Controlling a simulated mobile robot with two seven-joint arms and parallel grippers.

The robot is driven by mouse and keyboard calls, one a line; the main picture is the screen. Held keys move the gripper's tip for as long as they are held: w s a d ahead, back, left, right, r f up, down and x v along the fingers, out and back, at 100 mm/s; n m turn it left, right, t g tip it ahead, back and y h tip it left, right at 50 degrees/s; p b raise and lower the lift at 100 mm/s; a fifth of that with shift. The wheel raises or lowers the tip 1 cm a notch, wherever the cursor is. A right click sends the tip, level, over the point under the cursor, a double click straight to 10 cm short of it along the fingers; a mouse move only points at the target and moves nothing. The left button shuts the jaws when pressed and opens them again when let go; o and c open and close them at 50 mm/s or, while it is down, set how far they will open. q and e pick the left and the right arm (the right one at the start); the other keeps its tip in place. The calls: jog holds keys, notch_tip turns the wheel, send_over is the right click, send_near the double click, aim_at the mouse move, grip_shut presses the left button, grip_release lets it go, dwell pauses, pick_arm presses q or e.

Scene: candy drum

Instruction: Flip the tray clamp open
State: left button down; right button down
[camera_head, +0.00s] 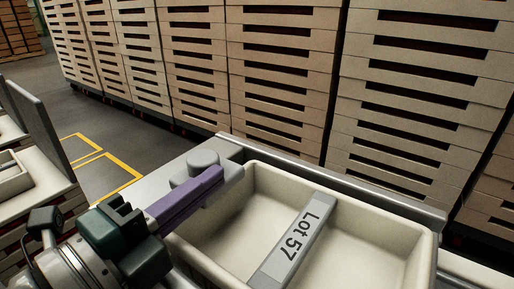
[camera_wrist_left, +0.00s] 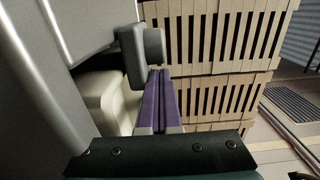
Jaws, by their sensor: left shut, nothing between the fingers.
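The cream tray (camera_head: 280,186) sits in a grey frame, with a grey bar marked "Lot 57" (camera_head: 293,240) across it. A rounded grey piece that looks like the tray clamp (camera_head: 201,160) stands at the tray's back left corner. It also shows as a grey block with a round knob (camera_wrist_left: 139,53) in the left wrist view. My left gripper (camera_head: 214,177) has purple fingers pressed together and empty. Its tips are close beside the clamp; I cannot tell whether they touch. In the wrist view the fingers (camera_wrist_left: 159,76) point at the knob's lower side. My right gripper is not in view.
Tall stacks of slotted tan crates (camera_head: 280,75) stand behind the tray frame. Another station with a grey panel (camera_head: 38,125) is at the left. Grey floor with yellow lines (camera_head: 105,165) lies between them.

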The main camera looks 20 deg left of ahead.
pick_arm(q)
jog(key=a, duration=0.2)
jog(key=w+a, duration=0.1)
jog(key=a, duration=0.1)
jog(key=w+a, duration=0.1)
jog(key=a, duration=0.1)
jog(key=shift+d, duration=0.1)
dwell(0.4)
